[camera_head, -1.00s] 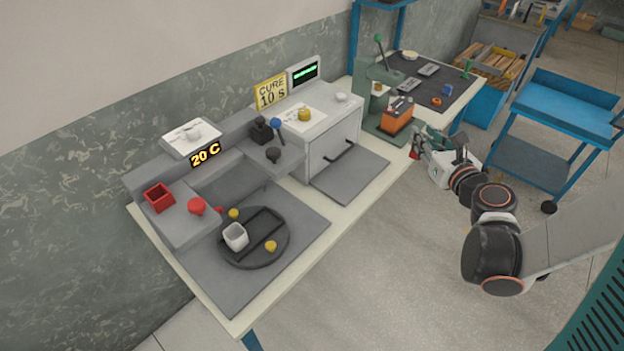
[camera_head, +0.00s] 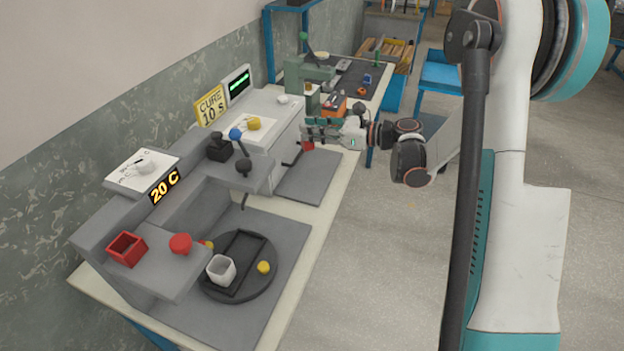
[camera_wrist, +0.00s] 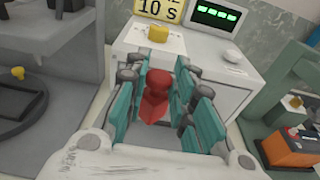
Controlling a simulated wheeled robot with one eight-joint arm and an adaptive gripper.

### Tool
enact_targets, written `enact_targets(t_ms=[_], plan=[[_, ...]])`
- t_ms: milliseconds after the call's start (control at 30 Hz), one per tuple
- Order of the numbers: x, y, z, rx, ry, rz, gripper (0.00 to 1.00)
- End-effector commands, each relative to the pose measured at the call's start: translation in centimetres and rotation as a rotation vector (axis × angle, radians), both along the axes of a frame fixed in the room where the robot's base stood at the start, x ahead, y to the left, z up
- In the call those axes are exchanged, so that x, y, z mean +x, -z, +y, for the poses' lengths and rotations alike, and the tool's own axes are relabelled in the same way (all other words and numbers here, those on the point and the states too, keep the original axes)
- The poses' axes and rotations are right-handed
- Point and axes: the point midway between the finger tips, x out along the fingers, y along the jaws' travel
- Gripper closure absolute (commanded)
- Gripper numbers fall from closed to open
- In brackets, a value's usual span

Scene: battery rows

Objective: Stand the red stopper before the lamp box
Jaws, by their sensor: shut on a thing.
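The red stopper (camera_wrist: 155,98) is between the teal finger pads of my gripper (camera_wrist: 158,92) in the wrist view. My gripper is shut on it. In the head view only a small red part of the stopper (camera_head: 308,145) shows below my gripper (camera_head: 306,130); the fingers hide the rest. The white lamp box (camera_head: 267,135), beside the yellow "CURE 10 s" sign (camera_head: 211,106), stands just left of my gripper. It also shows ahead of the fingers in the wrist view (camera_wrist: 196,70). The stopper appears held above the grey pad (camera_head: 308,180) before the box.
A yellow piece (camera_head: 254,123) lies on the lamp box. An orange box (camera_head: 333,105) and green press (camera_head: 295,75) stand behind my gripper. A round dark plate (camera_head: 262,285) carries a white cup (camera_head: 221,269). The grey pad looks clear.

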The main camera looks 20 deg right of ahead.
Motion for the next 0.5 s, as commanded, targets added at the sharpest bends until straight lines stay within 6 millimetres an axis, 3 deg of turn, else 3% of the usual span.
enact_targets(t_ms=[33, 300, 500], plan=[[0.0, 1.8, 0.0, 0.000, 0.000, 0.000, 0.97], [0.0, 8.1, 0.0, 0.000, 0.001, 0.000, 0.97], [0.0, 10.6, 0.0, 0.000, 0.002, 0.001, 0.97]])
